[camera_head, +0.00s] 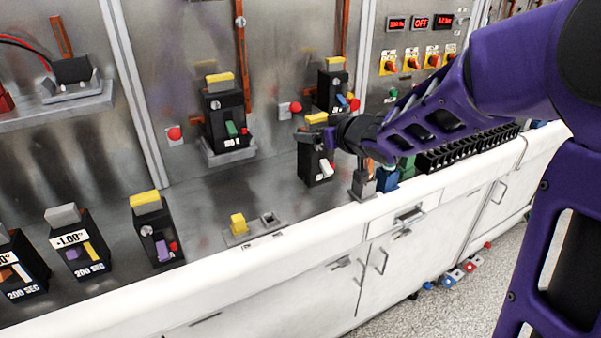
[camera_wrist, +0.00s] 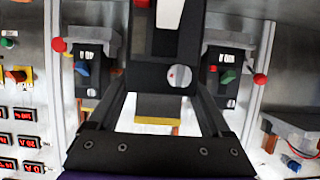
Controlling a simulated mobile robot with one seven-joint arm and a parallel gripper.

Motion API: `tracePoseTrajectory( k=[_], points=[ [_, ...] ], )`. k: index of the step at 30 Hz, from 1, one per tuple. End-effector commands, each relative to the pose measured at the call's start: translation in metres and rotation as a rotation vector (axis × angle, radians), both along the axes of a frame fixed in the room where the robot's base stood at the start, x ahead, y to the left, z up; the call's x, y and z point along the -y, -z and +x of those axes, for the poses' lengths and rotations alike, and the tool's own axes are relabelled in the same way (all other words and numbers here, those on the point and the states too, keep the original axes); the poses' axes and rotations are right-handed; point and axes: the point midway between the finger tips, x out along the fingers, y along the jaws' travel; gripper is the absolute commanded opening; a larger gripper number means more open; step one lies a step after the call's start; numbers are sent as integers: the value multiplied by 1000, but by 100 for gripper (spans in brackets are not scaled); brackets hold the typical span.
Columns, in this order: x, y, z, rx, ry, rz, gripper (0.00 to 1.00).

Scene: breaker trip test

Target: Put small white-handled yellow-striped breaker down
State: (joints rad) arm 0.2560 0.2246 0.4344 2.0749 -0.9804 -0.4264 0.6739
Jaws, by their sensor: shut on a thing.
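The small black breaker with a white handle and a yellow stripe on top (camera_head: 313,165) is upright in my gripper (camera_head: 328,138), over the front part of the steel counter (camera_head: 205,205). My gripper is shut on its upper part, coming from the right. I cannot tell whether its base touches the counter. In the wrist view, the breaker (camera_wrist: 163,75) is between the two fingers (camera_wrist: 165,100), its yellow top toward the palm and its white handle at the upper picture edge.
Breakers with green (camera_head: 228,120) and blue (camera_head: 335,92) handles are mounted on the back panel. A purple-handled breaker (camera_head: 157,235) stands on the left. A yellow-block fixture (camera_head: 240,228) lies on the counter. A grey-and-black piece (camera_head: 363,182) and blue block (camera_head: 387,178) stand close right.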

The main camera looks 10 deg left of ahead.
Motion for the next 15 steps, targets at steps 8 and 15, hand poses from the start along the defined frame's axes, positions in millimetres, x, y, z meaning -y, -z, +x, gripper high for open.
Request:
tracePoseTrajectory(
  k=[8, 15],
  points=[
    [-1, 33, 0, 3, -2, 3, 0],
    [-1, 68, 1, 3, -2, 3, 0]
  ],
)
